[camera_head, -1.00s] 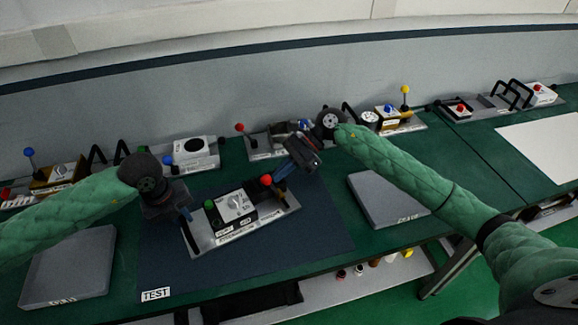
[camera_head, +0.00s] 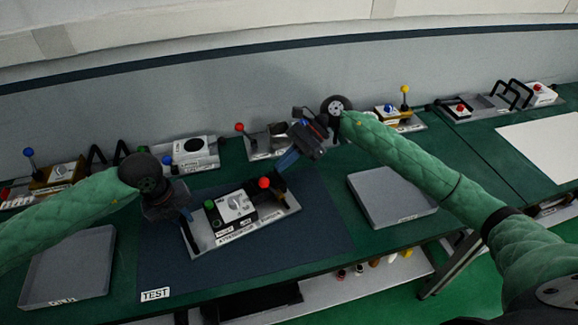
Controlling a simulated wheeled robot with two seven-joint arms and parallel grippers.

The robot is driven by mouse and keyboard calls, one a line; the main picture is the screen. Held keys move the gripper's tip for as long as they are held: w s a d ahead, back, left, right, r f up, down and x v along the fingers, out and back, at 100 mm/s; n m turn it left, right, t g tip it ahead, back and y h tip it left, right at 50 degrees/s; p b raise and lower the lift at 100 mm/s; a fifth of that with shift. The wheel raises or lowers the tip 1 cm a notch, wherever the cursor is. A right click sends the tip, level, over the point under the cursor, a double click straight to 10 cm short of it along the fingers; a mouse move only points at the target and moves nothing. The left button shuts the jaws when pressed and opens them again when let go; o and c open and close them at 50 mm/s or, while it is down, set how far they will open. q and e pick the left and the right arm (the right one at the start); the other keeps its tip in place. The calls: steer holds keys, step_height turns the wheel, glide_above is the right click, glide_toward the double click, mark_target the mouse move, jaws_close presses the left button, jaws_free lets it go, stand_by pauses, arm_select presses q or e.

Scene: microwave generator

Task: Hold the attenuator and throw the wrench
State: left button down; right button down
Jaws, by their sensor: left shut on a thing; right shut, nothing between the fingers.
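The attenuator device (camera_head: 238,208) is a white and black box with a green knob and a grey dial on a grey metal plate (camera_head: 262,227). It sits on the dark mat. A red ball-topped lever (camera_head: 264,184) stands at its right end. My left gripper (camera_head: 188,216) is at the plate's left end and shut on its edge. My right gripper (camera_head: 284,164) is shut and empty, above and right of the red ball, apart from it. I cannot make out which part is a wrench.
The dark mat (camera_head: 330,232) carries a TEST label (camera_head: 155,294). Grey trays lie left (camera_head: 68,265) and right (camera_head: 392,196). Several other devices line the back, including a red-ball lever unit (camera_head: 262,143) and a yellow-ball unit (camera_head: 405,118).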

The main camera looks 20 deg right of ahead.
steer(key=shift+d+r, duration=0.1)
steer(key=shift+r, duration=0.15)
steer(key=v, duration=1.2)
arm_select(q)
steer(key=c, duration=1.3)
jaws_free()
steer(key=shift+r, duration=0.1)
steer(key=r, duration=0.4)
steer(key=a+r, duration=0.1)
steer(key=r, duration=0.2)
steer(key=a+r, duration=0.1)
steer(key=r, duration=0.3)
steer(key=shift+s+a+r, duration=0.2)
steer(key=shift+s+r, duration=0.05)
steer(key=shift+r, duration=0.05)
